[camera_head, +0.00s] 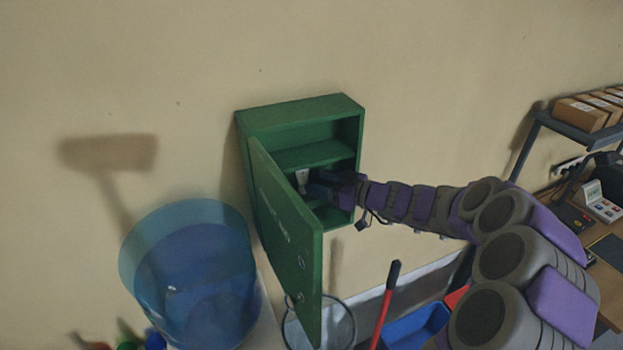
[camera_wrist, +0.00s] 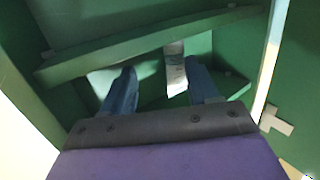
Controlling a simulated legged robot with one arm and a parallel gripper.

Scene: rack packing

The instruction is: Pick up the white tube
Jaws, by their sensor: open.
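The white tube (camera_head: 303,181) stands inside the green wall cabinet (camera_head: 300,110), on the lower level below the middle shelf. In the wrist view the white tube (camera_wrist: 176,72) shows beyond my fingers, nearer the right one, with its upper part partly behind the shelf edge. My gripper (camera_head: 314,184) reaches into the cabinet's open front. In the wrist view my gripper (camera_wrist: 162,80) has its two dark blue fingers spread apart and nothing is clearly held between them. The tube's lower end is partly hidden.
The cabinet's green door (camera_head: 285,240) hangs open to the left of my arm. The middle shelf (camera_head: 315,154) lies just above my gripper. A blue transparent bin (camera_head: 190,270) stands at lower left. A red-handled tool (camera_head: 386,305) and blue box (camera_head: 415,328) are below my arm.

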